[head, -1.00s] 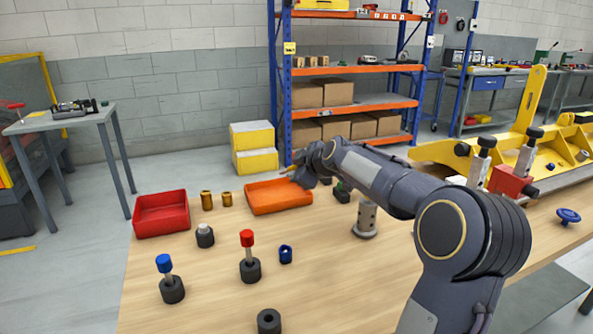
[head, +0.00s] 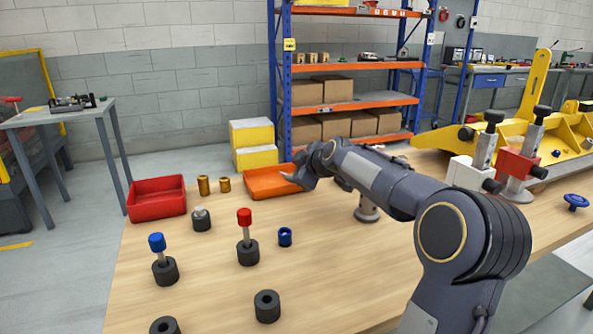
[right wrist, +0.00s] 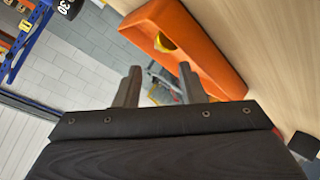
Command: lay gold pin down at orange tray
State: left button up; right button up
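The orange tray (head: 262,187) lies at the far edge of the wooden table in the head view. My right gripper (head: 293,178) is at its right end, its fingers small and partly hidden by my wrist. In the right wrist view, the two fingers (right wrist: 157,88) stand apart with nothing between them. The orange tray (right wrist: 212,68) is just beyond them, seen steeply tilted. A small gold-yellow piece (right wrist: 165,42), apparently the gold pin, shows within the tray's outline, clear of the fingers. The pin cannot be made out in the head view. My left gripper is not in view.
A red tray (head: 157,208) and two gold cylinders (head: 213,186) stand left of the orange tray. Blue-topped (head: 165,270) and red-topped (head: 248,252) pins stand in black holders nearer me. A grey post (head: 367,210) stands under my arm. The table's front middle is mostly clear.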

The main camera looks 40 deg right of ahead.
jog(key=shift+o, duration=1)
jog(key=shift+r, duration=0.2)
notch_tip(320, 180, up, 3)
jog(key=shift+f+p, duration=0.1)
jog(key=shift+p, duration=0.55)
jog(key=s+a+r+p, duration=0.2)
jog(key=s+a+r, duration=0.7)
jog(key=s, duration=0.1)
jog(key=shift+s+r, duration=0.4)
